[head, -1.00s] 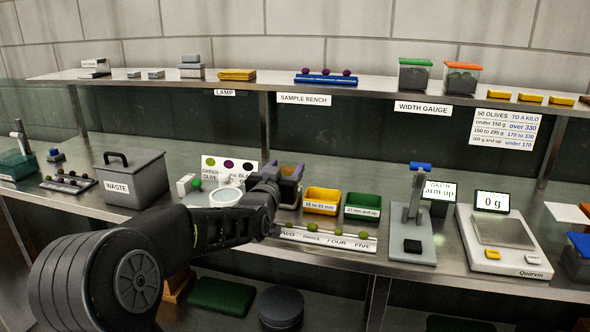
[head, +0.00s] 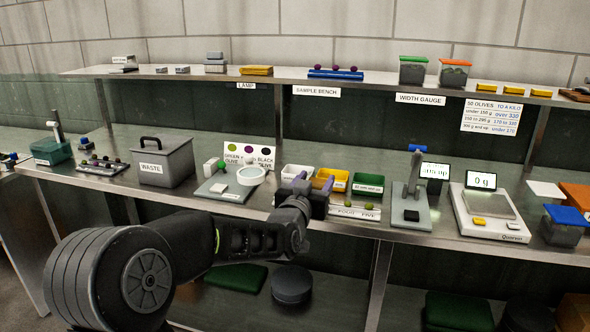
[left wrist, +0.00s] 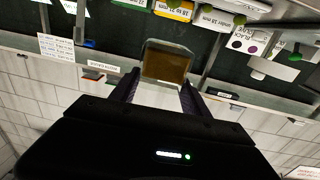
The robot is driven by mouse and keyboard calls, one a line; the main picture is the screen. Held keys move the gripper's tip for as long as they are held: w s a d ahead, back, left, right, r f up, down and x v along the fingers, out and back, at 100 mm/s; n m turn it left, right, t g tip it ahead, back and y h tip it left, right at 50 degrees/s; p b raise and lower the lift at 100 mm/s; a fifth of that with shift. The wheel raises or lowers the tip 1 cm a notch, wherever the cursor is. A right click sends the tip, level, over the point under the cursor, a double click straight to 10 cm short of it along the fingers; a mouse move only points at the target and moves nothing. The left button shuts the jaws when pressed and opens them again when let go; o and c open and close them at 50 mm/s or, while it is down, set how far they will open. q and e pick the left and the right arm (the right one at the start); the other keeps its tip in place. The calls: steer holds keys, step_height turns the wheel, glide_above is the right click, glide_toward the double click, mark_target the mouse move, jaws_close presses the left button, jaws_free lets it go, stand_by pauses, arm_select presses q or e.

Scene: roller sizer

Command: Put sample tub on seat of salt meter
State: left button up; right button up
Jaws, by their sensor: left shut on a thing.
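My left gripper (head: 308,192) is over the front of the bench, before the small sorting bins. In the left wrist view it is shut on a small tub (left wrist: 166,66) with a grey rim and an amber-brown face, held between the two dark fingers. I take this as the sample tub; in the head view the gripper hides it. I can read no label for a salt meter. A teal unit with an upright post (head: 52,150) stands at the far left, but I cannot tell whether it is the salt meter. My right gripper is not in view.
A grey waste bin (head: 165,165), a magnifier stand (head: 228,190), yellow (head: 330,180) and green (head: 367,184) bins, a width gauge (head: 411,216) and a scale (head: 490,228) line the bench. A blue-lidded tub (head: 565,226) is at right. A shelf (head: 270,77) runs above.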

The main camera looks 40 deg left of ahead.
arm_select(q)
steer(key=s+d+f+m+h+p, duration=0.1)
steer(key=s+d+f+h+p, duration=0.1)
steer(key=d+f, duration=0.5)
steer(key=s+d+f+m+h+p, duration=0.2)
steer(key=d+f+p, duration=0.3)
steer(key=d, duration=0.9)
step_height(320, 180, down, 2)
steer(key=shift+d+f+t+h, duration=0.1)
steer(key=shift+d+t+h, duration=0.2)
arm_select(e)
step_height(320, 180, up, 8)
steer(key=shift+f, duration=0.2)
arm_select(q)
steer(key=shift+s, duration=0.1)
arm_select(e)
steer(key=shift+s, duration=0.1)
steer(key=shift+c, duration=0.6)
